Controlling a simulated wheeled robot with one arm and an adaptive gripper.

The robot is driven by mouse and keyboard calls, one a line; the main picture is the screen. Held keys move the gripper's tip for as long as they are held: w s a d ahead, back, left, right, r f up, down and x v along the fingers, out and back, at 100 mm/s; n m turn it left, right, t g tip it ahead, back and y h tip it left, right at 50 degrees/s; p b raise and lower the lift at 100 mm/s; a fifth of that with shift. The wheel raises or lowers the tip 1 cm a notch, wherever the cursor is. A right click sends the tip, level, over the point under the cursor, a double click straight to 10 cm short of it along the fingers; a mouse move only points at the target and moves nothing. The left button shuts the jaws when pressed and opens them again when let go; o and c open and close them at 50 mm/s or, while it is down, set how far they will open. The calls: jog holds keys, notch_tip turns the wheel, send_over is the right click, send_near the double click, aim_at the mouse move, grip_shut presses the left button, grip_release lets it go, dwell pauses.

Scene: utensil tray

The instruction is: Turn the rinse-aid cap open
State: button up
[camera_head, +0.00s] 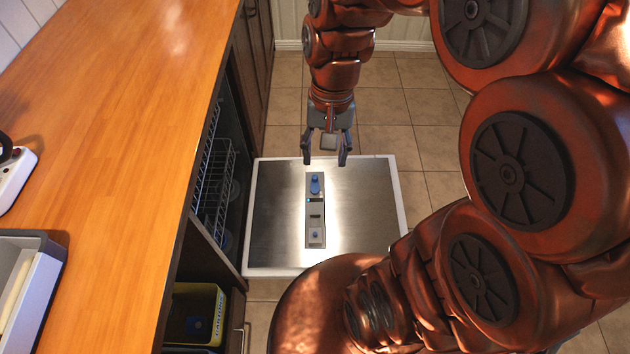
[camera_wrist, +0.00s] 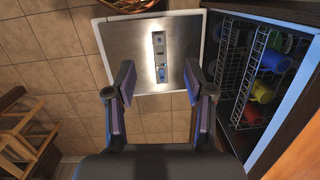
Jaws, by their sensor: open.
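The rinse-aid cap (camera_head: 315,184) is a small blue knob at the far end of a narrow grey dispenser panel (camera_head: 316,233). The panel is set in the steel inner face of the lowered dishwasher door (camera_head: 273,222). In the wrist view the blue cap (camera_wrist: 162,74) shows at the near end of the panel (camera_wrist: 158,44), between the fingers in the picture. My gripper (camera_head: 327,162) is open and empty, over the far edge of the door, beyond the cap and apart from it. The wrist view also shows my gripper (camera_wrist: 163,85) with its fingers wide apart.
The dishwasher opening with a wire rack (camera_head: 215,172) lies left of the door; the wrist view shows colored cups (camera_wrist: 272,62) in it. A wooden counter (camera_head: 120,130) runs along the left. A yellow box (camera_head: 200,310) sits in the cabinet below. Tiled floor (camera_head: 405,105) is clear beyond the door.

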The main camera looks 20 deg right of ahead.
jog(key=w+d+f+m+y+b, duration=0.15)
jog(key=w+f+m+b, duration=0.5)
jog(key=w+f, duration=0.65)
jog(key=m+t+b, duration=0.4)
jog(key=m+b, duration=1)
jog(key=b, duration=1.1)
send_over(314, 177)
jog(key=s+d, duration=0.2)
jog(key=d, duration=0.1)
notch_tip(314, 177, down, 52)
jog(key=f, duration=0.1)
jog(key=shift+n+y, duration=0.25)
jog(key=shift+y, duration=0.3)
jog(key=b+x, duration=0.2)
jog(key=x, duration=0.5)
jog(key=shift+w+a, duration=0.1)
jog(key=shift+r, duration=0.1)
grip_shut()
